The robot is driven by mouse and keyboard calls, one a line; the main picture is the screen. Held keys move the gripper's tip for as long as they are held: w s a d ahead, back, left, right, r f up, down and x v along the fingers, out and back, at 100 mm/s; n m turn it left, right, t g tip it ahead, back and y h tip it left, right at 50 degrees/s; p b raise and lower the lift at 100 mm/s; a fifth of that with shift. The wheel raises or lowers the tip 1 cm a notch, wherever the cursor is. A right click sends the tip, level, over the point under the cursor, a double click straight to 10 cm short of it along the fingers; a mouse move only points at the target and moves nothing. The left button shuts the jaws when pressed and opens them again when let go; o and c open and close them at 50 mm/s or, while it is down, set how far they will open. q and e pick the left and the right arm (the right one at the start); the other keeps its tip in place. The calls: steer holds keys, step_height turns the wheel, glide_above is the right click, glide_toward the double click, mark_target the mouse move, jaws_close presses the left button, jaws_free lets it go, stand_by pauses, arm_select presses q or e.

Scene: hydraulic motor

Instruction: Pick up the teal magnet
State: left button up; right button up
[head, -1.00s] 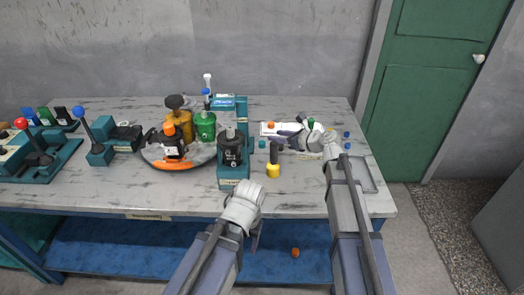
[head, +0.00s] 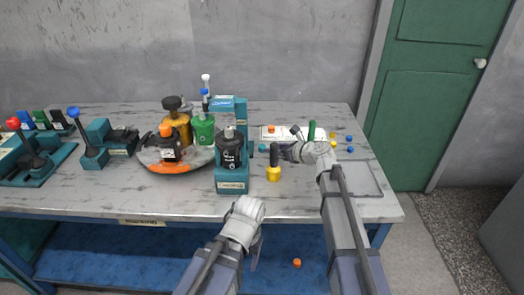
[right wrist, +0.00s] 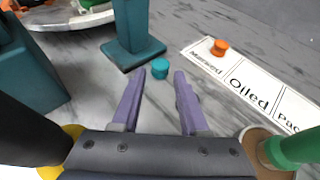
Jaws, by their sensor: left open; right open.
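The teal magnet is a small round cylinder standing on the grey tabletop. It shows in the right wrist view (right wrist: 160,69) and in the head view (head: 262,148). My right gripper (right wrist: 159,78) is open. Its two purple fingers lie either side of the near side of the magnet, with the tips close to it and no clear contact. In the head view the right gripper (head: 281,151) points left toward the magnet. My left gripper (head: 257,251) is lower, in front of the table's front edge, open and apart from the magnet.
A teal stand (right wrist: 135,45) is close behind the magnet. A labelled white card (right wrist: 245,80) bears an orange magnet (right wrist: 220,47). A black-and-yellow tool (head: 273,173) and a green-handled one (head: 311,131) flank the right gripper. The motor stand (head: 232,185) is at left.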

steer(key=b+x, duration=0.2)
steer(key=x, duration=0.3)
steer(key=shift+w+f, duration=0.1)
steer(key=shift+f, duration=0.1)
jaws_close()
